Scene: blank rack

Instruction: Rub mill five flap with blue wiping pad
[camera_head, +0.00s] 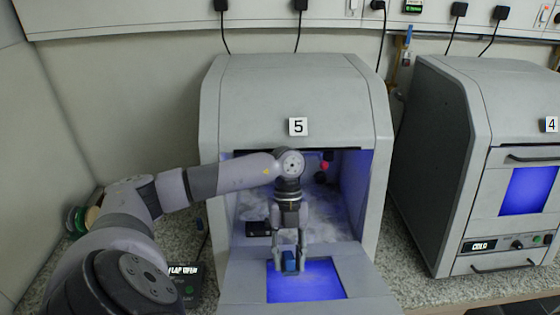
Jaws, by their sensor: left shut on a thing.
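Mill five (270,90) is a grey cabinet marked with a 5 plate, in the middle of the head view. Its front flap (365,284) is folded down and open, with a glowing blue window (318,286) in it. My left gripper (290,258) points down over the flap and is shut on the small blue wiping pad (290,262). The pad is at the upper part of the blue window. I cannot tell whether it touches the surface. My right gripper is not in view.
Mill four (525,110) stands at the right with its front closed and a COLD display. A small panel reading FLAP OPEN (184,270) is left of mill five, partly behind my arm. Speckled worktop (400,250) shows between the mills. Plugs and cables hang behind.

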